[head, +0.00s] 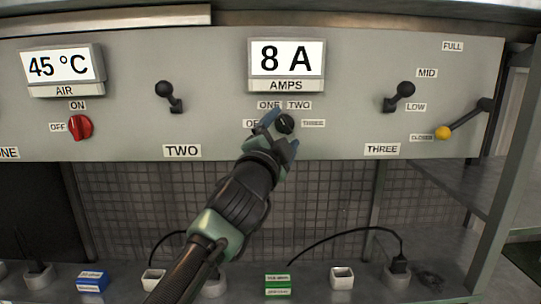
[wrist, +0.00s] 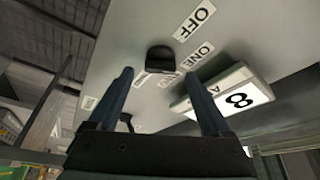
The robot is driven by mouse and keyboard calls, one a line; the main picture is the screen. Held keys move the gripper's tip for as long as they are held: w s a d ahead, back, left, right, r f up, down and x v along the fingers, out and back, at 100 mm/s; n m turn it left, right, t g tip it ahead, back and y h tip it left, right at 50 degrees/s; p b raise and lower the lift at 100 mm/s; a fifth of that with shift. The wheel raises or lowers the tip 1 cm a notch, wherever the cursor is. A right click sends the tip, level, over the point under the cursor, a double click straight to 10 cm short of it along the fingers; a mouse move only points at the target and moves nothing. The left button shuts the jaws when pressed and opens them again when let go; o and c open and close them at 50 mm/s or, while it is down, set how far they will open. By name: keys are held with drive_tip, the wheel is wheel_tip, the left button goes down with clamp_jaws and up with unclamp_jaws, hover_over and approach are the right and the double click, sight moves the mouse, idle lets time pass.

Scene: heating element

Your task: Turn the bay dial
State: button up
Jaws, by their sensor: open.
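The bay dial (head: 285,122) is a small dark knob on the grey panel, under the AMPS display. Labels OFF, ONE, TWO and THREE surround it, with OFF partly hidden by my gripper. My gripper (head: 281,132) is open at the dial, its blue fingers partly covering it in the head view. In the wrist view the black dial (wrist: 160,59) sits beyond and between the two spread fingertips (wrist: 158,76). I cannot tell whether either finger touches it. The AMPS display (head: 286,60) reads 8 A.
A red knob (head: 80,127) sits at left below the AIR display (head: 62,68), which reads 45 °C. Black levers (head: 165,94) (head: 400,97) flank the dial. A yellow-tipped lever (head: 446,131) is at right. Plugs, sockets and cables (head: 398,268) lie on the shelf below.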

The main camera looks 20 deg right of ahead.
drive_tip(key=b+v, duration=0.5)
drive_tip(key=v, duration=0.6)
drive_tip(key=shift+s+a+b, duration=0.2)
drive_tip(key=shift+s+b, duration=0.05)
drive_tip(key=shift+b, duration=0.1)
drive_tip(key=shift+f, duration=0.1)
drive_tip(key=s+d+r+n+t+h+b, duration=0.2)
drive_tip(key=s+r+n+t+h+b, duration=0.15)
drive_tip(key=s+r, duration=0.85)
drive_tip(key=s+a+f+n+t+y, duration=0.2)
drive_tip(key=s+a+n+t+y, duration=0.1)
drive_tip(key=a+n+y, duration=0.4)
drive_tip(key=s+a+f+n+t+y+b, duration=0.1)
drive_tip(key=s+a+n+t+y, duration=0.3)
drive_tip(key=a+n+y, duration=0.4)
drive_tip(key=shift+s+a+f+n, duration=0.35)
drive_tip(key=shift+f+n, duration=0.2)
drive_tip(key=shift+f, duration=0.35)
